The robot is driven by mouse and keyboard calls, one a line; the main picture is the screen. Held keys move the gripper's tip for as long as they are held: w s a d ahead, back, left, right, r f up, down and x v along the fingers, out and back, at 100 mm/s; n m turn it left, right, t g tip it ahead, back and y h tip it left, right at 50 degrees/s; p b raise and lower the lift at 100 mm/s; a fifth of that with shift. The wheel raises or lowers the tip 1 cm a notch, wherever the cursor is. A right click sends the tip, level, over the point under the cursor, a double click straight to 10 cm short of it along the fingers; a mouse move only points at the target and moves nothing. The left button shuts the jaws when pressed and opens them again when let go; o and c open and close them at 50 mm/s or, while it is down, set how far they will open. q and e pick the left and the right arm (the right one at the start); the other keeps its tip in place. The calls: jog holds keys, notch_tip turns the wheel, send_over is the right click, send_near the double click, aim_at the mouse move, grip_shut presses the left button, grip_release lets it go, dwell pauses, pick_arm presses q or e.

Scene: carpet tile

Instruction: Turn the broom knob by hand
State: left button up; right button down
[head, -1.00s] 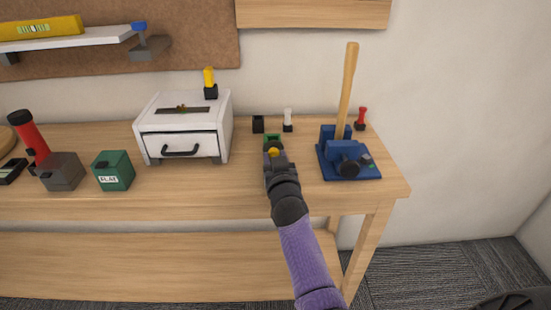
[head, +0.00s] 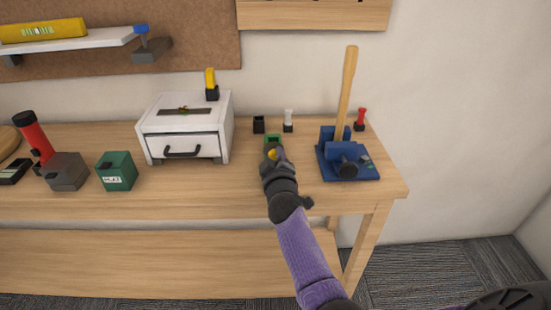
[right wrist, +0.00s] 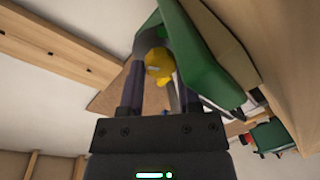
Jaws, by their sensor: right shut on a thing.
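A blue clamp stand (head: 370,174) at the right end of the bench holds an upright, slightly tilted wooden handle (head: 348,90). A round black knob (head: 348,168) is on its front. My right gripper (head: 271,156) is left of this stand, apart from it, at a small green block (head: 272,139). It is shut on a yellow knob-like piece (right wrist: 158,66), which shows between its fingers in the right wrist view; green material (right wrist: 203,60) lies close beside it. The fingers hide most of the yellow piece in the head view. My left gripper is out of view.
A white drawer box (head: 185,125) stands left of my right gripper. A black socket (head: 259,124), a white-topped peg (head: 288,121) and a red-topped peg (head: 361,119) stand behind. A green box (head: 116,171) and dark grey box (head: 66,171) are further left.

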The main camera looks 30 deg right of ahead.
jog(key=n, duration=0.5)
jog(key=shift+a+g+h, duration=0.1)
jog(key=shift+g+h, duration=0.2)
jog(key=n, duration=0.4)
jog(key=shift+f+n+h+p, duration=0.1)
jog(key=shift+n+h+p, duration=0.25)
jog(key=shift+n+h, duration=0.05)
jog(key=shift+g, duration=0.3)
jog(key=shift+c, duration=1.8)
grip_release()
jog(key=shift+a, duration=0.1)
jog(key=shift+o, duration=0.3)
jog(key=shift+f, duration=0.15)
